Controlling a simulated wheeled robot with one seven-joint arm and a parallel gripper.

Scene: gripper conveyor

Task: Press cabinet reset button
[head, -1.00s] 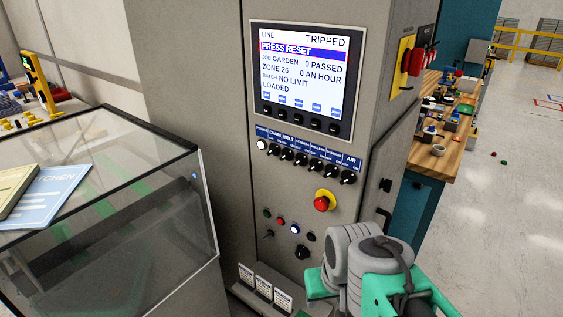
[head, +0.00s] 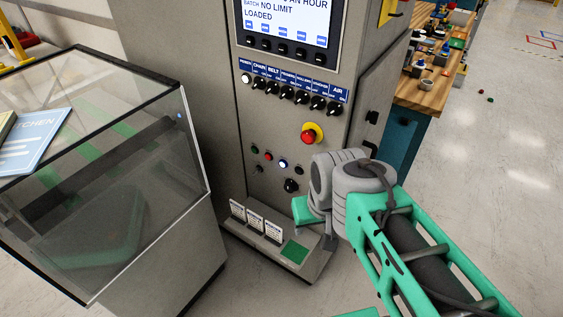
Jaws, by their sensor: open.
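The grey control cabinet (head: 215,110) stands in the middle of the head view. Low on its front is a row of small buttons: a dark green one (head: 254,150), a red one (head: 268,156), a lit bluish-white one (head: 283,164) and a black one (head: 299,170). Their labels are too small to read, so I cannot tell which is reset. A black knob (head: 291,186) sits below them. My gripper (head: 308,215) is open, to the lower right of the buttons and apart from them. My wrist partly hides it.
A red emergency knob on yellow (head: 311,133) sits above the buttons, under a row of switches (head: 301,97) and a screen (head: 285,20). Small cards (head: 254,220) and a green square (head: 295,252) are on the bottom ledge. A glass case (head: 120,190) stands close on the left.

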